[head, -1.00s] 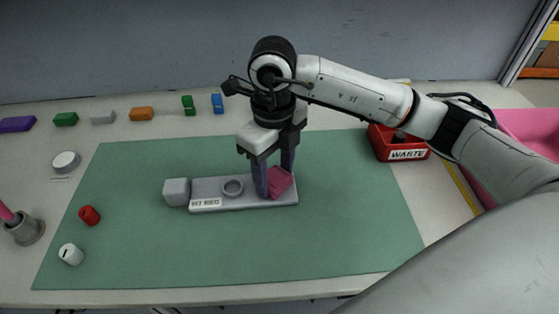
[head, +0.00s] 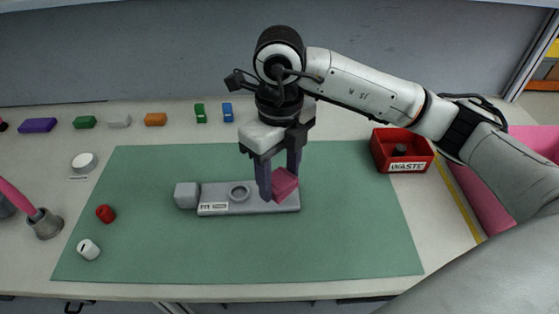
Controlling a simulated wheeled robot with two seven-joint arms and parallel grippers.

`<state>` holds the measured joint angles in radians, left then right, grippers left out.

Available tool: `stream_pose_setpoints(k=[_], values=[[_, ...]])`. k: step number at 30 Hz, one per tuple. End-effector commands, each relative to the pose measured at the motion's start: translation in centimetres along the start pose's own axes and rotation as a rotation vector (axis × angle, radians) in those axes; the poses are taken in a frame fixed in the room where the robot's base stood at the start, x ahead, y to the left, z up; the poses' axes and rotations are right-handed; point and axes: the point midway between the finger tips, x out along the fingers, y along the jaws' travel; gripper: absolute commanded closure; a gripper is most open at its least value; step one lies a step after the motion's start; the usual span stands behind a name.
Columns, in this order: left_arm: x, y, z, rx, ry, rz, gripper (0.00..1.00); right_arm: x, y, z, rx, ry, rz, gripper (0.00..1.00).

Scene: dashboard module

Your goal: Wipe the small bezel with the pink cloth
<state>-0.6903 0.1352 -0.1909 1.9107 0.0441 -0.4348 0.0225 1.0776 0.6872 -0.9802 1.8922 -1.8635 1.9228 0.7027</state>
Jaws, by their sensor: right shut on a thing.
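The pink cloth (head: 286,181) is a folded pad between the fingers of my right gripper (head: 278,182). The gripper points down, shut on the cloth, over the right end of the grey module plate (head: 222,208). I cannot tell whether the cloth touches the plate. A small grey ring (head: 239,192), which looks like the small bezel, sits on the plate just left of the fingers. The cloth is to the right of the ring, apart from it in the picture. My left gripper is out of view.
A grey block (head: 186,195) stands at the plate's left end. The green mat (head: 330,240) is clear in front. A red waste bin (head: 386,153) is at right. Red (head: 106,213) and white (head: 88,249) caps and a grey cup (head: 46,224) are at left. Several coloured blocks line the back.

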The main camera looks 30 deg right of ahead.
Motion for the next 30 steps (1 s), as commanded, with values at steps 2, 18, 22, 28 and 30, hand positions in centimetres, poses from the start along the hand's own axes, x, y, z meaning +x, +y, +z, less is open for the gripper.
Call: stream_pose_setpoints(k=[2,18,22,28,30], values=[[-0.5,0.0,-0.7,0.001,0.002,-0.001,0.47,-1.1,0.0,0.0,0.000,-0.001,0.000,0.72],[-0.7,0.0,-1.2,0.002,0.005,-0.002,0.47,-2.1,0.0,0.0,0.000,-0.001,0.000,0.72],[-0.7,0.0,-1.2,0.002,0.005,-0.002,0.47,-2.1,0.0,0.0,0.000,-0.001,0.000,0.72],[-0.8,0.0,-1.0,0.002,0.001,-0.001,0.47,-2.1,0.0,-0.1,-0.066,-0.002,-0.001,0.72],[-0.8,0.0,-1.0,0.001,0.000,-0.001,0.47,-2.1,0.0,-0.3,-0.161,-0.003,-0.002,0.72]])
